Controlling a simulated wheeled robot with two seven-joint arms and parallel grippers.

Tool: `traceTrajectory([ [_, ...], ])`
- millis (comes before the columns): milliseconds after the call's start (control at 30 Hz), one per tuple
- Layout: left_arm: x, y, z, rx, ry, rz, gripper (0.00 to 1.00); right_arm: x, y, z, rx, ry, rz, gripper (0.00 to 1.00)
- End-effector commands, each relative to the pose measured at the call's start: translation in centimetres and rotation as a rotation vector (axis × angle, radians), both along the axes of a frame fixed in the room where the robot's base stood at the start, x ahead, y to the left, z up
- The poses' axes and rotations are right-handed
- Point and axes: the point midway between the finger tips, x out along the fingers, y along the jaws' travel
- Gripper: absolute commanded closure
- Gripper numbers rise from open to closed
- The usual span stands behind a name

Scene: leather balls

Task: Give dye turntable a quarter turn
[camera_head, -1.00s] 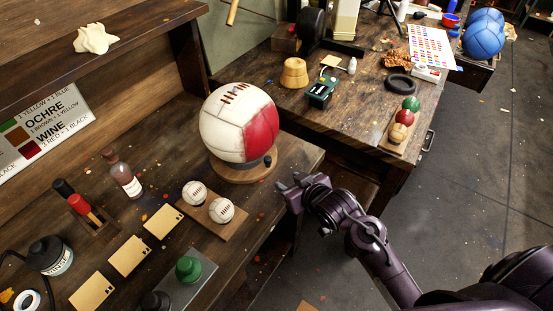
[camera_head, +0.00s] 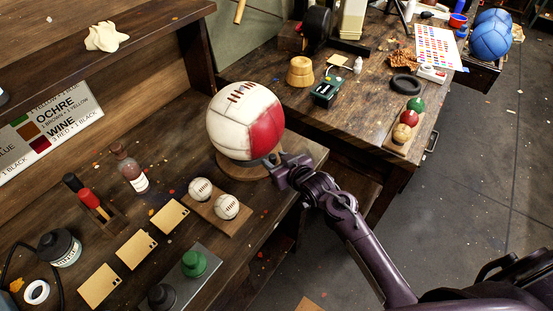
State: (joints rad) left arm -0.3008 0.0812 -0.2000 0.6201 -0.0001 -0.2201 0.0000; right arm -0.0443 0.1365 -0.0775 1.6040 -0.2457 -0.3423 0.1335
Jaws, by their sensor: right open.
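The dye turntable (camera_head: 240,172) is a round wooden disc near the front edge of the left bench. A large leather ball (camera_head: 238,118) sits on it, cream with a red panel at the lower right and dark lacing at the top. My right gripper (camera_head: 277,164) is at the disc's right edge, just below the red panel, with its fingers open around or beside the small dark knob on the rim. The knob is mostly hidden by the fingers, so I cannot tell whether they touch it. My left gripper is out of view.
Two small white balls (camera_head: 226,206) sit on a wooden board left of my arm. A second bench (camera_head: 350,115) with a green-cased device (camera_head: 327,90) lies behind. Grey floor is open at right.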

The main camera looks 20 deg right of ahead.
Motion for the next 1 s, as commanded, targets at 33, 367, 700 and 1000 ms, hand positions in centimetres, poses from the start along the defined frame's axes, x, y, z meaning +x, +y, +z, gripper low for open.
traceTrajectory([
  [33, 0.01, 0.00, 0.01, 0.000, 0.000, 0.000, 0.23, 0.06, 0.04, -0.02, 0.000, 0.000, 0.000, 0.58],
  [367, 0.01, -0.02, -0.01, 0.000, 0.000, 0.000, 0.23, 0.04, 0.01, -0.02, 0.000, 0.000, 0.000, 0.76],
  [700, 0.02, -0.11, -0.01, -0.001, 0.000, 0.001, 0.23, 0.03, 0.01, -0.01, -0.001, 0.000, 0.000, 1.00],
  [1000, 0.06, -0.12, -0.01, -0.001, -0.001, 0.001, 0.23, 0.10, -0.09, 0.01, -0.003, -0.001, 0.016, 1.00],
])
